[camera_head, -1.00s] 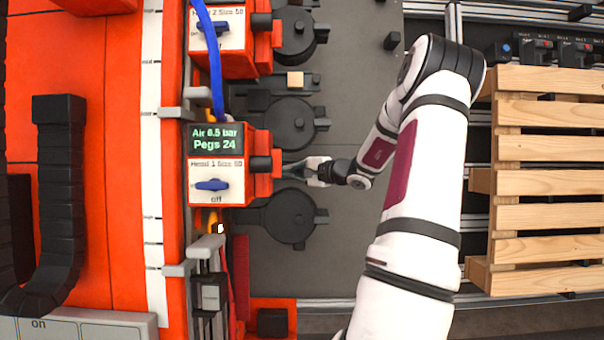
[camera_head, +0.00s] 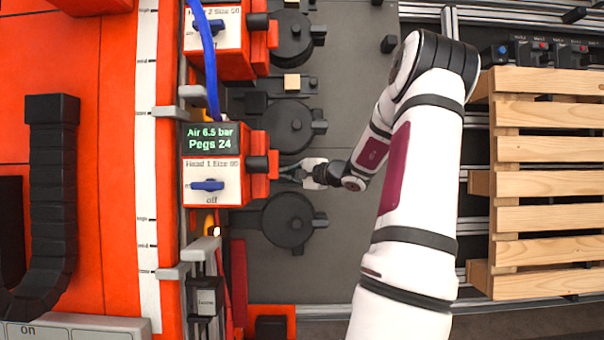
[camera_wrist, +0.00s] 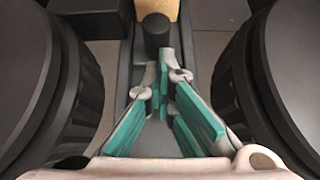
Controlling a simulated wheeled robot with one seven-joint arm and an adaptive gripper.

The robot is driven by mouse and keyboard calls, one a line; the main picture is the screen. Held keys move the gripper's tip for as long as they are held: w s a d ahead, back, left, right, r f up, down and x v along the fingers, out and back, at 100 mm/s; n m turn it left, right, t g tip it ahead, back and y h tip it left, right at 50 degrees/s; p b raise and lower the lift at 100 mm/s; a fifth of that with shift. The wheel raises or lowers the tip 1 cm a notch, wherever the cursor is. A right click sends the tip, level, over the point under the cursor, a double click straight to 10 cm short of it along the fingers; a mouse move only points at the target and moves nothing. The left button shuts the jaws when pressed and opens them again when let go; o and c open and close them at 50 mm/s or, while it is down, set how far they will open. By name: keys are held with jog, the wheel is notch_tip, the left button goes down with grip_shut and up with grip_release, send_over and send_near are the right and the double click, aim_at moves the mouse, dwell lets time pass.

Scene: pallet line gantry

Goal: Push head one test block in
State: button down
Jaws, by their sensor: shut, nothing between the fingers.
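Head one (camera_head: 213,180) is a red unit with a white face marked "Head 1", a blue handle and "off". My gripper (camera_head: 280,173) lies just right of its red nose, between two round black housings. In the wrist view my gripper (camera_wrist: 170,100) is shut and empty, its teal fingers over a narrow dark channel. A tan wooden block (camera_wrist: 156,8) shows at the top edge of the wrist view, partly cut off, behind a black round piece (camera_wrist: 157,32). The fingertips are short of the block. In the head view, no block shows at head one.
Round black housings (camera_head: 288,127) and (camera_head: 288,220) flank my gripper closely. Another tan block (camera_head: 292,81) sits in the slot by head two (camera_head: 213,33). A display (camera_head: 211,138) reads "Air 6.5 bar, Pegs 24". A wooden pallet (camera_head: 550,187) stands at right.

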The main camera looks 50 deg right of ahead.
jog(key=w+a, duration=0.1)
jog(key=w+a+y, duration=0.1)
jog(key=a, duration=0.1)
jog(key=shift+a+n, duration=0.1)
jog(key=shift+n, duration=0.2)
jog(key=shift+s+d+f, duration=0.2)
jog(key=shift+s+d, duration=0.65)
jog(key=shift+d, duration=0.05)
jog(key=shift+s+d+r, duration=0.15)
jog(key=shift+s+d, duration=1.5)
jog(key=shift+s, duration=0.05)
jog(key=shift+s, duration=0.1)
